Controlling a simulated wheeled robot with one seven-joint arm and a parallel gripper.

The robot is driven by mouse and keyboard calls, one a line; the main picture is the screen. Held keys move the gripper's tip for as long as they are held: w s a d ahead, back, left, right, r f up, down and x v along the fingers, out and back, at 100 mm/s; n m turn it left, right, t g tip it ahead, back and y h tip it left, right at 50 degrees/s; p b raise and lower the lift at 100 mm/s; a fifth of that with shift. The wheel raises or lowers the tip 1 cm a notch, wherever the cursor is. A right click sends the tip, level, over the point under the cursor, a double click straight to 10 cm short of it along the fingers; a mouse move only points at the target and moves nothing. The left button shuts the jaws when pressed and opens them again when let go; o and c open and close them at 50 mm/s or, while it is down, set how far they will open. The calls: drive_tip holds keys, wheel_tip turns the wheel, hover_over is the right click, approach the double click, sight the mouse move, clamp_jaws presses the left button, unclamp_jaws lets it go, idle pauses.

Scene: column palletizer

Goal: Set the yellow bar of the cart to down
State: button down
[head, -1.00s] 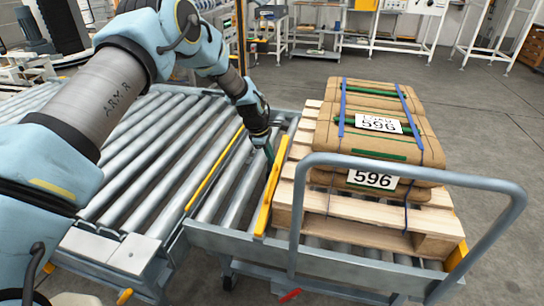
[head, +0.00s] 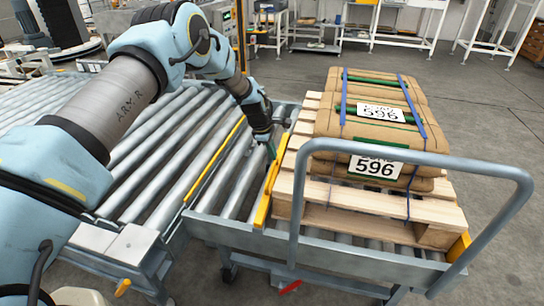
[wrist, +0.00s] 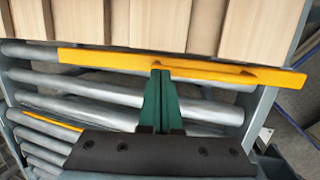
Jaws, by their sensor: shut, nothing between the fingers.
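The yellow bar (head: 264,205) of the cart (head: 215,232) runs along the left side of the pallet in the head view. It crosses the upper part of the wrist view (wrist: 110,61) between the pallet boards and bare rollers. My gripper (head: 271,152) reaches down beside the bar's far half, on the roller side. Its green fingers (wrist: 160,78) are together and empty. Their tips meet the bar's edge in the wrist view; I cannot tell whether they press on it. The bar's exact height over the rollers is unclear.
A wooden pallet (head: 350,218) with brown sacks (head: 370,135) labelled 596 stands on the cart, right of the bar. A grey handle (head: 410,158) arches at the cart's front. A roller conveyor (head: 150,160) lies left, with a thin yellow strip (head: 214,160) at its edge.

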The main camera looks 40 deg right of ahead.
drive_tip(key=b+x, duration=0.2)
drive_tip(key=w+b+x, duration=0.1)
drive_tip(key=b+x, duration=0.1)
drive_tip(key=shift+d+f, duration=0.1)
drive_tip(key=shift+s+f, duration=0.1)
drive_tip(key=shift+f, duration=0.05)
wheel_tip(320, 180, up, 15)
drive_tip(key=w+a, duration=0.1)
drive_tip(key=w, duration=0.1)
drive_tip(key=shift+w, duration=0.35)
